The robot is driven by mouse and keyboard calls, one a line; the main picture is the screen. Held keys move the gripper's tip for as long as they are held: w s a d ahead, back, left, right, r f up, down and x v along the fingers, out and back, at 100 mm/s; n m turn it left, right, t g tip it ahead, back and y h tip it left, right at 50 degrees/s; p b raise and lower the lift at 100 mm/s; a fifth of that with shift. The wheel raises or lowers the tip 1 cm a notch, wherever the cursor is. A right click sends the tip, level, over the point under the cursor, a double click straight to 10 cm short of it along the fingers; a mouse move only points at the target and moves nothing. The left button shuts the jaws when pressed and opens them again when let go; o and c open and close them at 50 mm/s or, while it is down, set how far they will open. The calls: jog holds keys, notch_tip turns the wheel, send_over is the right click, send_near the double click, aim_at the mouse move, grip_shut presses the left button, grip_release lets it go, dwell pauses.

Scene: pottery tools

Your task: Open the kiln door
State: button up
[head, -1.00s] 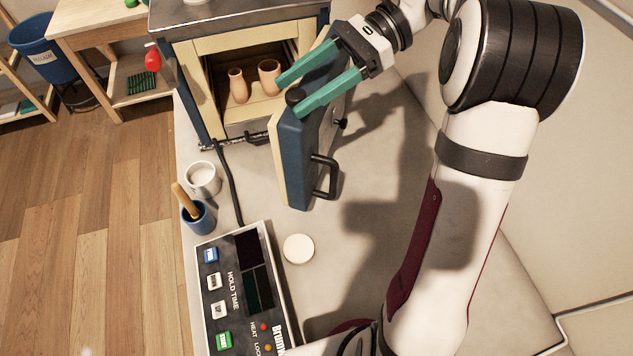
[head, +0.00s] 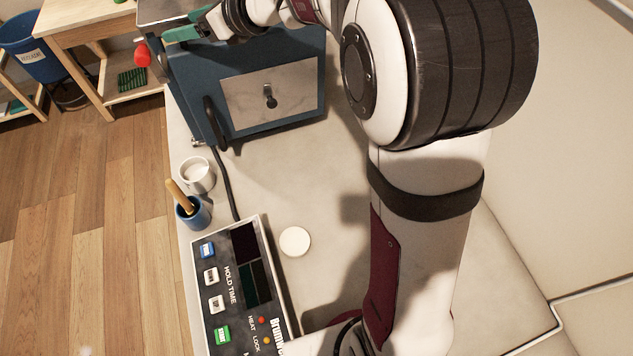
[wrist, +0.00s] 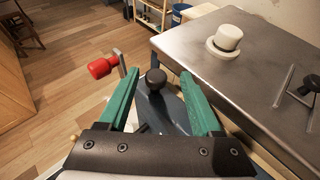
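The kiln's blue door (head: 240,70) has a metal panel and covers the front opening in the head view, so the inside is hidden. I cannot tell from there whether it is fully shut. Its black handle (head: 215,122) is on the left side. In the wrist view, the door's top edge (wrist: 168,108) stands a little out from the kiln top (wrist: 260,75). A black knob (wrist: 155,82) sits on that edge. My gripper (head: 183,34), with green fingers, is open at the kiln's upper left. In the wrist view (wrist: 160,100), its fingers are either side of the knob, with gaps.
A white plug (wrist: 226,38) is on the kiln top. A red object (wrist: 103,67) is left of my fingers. A white cup (head: 197,175), a blue pot (head: 193,212), a white disc (head: 295,241) and a control box (head: 238,290) are on the table. The table's middle is clear.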

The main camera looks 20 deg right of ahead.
jog(key=v, duration=1.4)
jog(key=s+a+f+n+g+h, duration=0.1)
jog(key=s+a+f+n+g, duration=0.2)
jog(key=s+f+n, duration=0.35)
jog(key=s+a+f+n+g+h, duration=0.1)
jog(key=s+a+f+n+g, duration=0.2)
jog(key=s, duration=0.6)
jog(key=s+d+f+n+g+h, duration=0.2)
jog(key=s+d+f+n+h, duration=0.15)
jog(key=s+n, duration=0.3)
jog(key=s+d+f+n+g+h, duration=0.2)
jog(key=s+f+n, duration=0.3)
jog(key=s, duration=0.3)
jog(key=w+a+r+m+t+y, duration=0.35)
jog(key=w+r+m, duration=0.4)
jog(key=w, duration=0.45)
jog(key=w+d+r+m+t+y, duration=0.25)
jog(key=w+r+m, duration=0.25)
jog(key=w+m, duration=0.3)
jog(key=w+d+r+m+t+y, duration=0.1)
jog(key=w+r+m+t, duration=0.4)
jog(key=w, duration=0.5)
jog(key=shift+m+g, duration=0.25)
jog(key=shift+g, duration=0.35)
jog(key=x, duration=1.4)
jog(key=shift+w+a+r, duration=0.1)
jog(key=shift+w+r, duration=0.1)
jog(key=shift+r, duration=0.2)
jog(key=shift+w+a+f+y, duration=0.25)
jog(key=shift+w+a, duration=0.15)
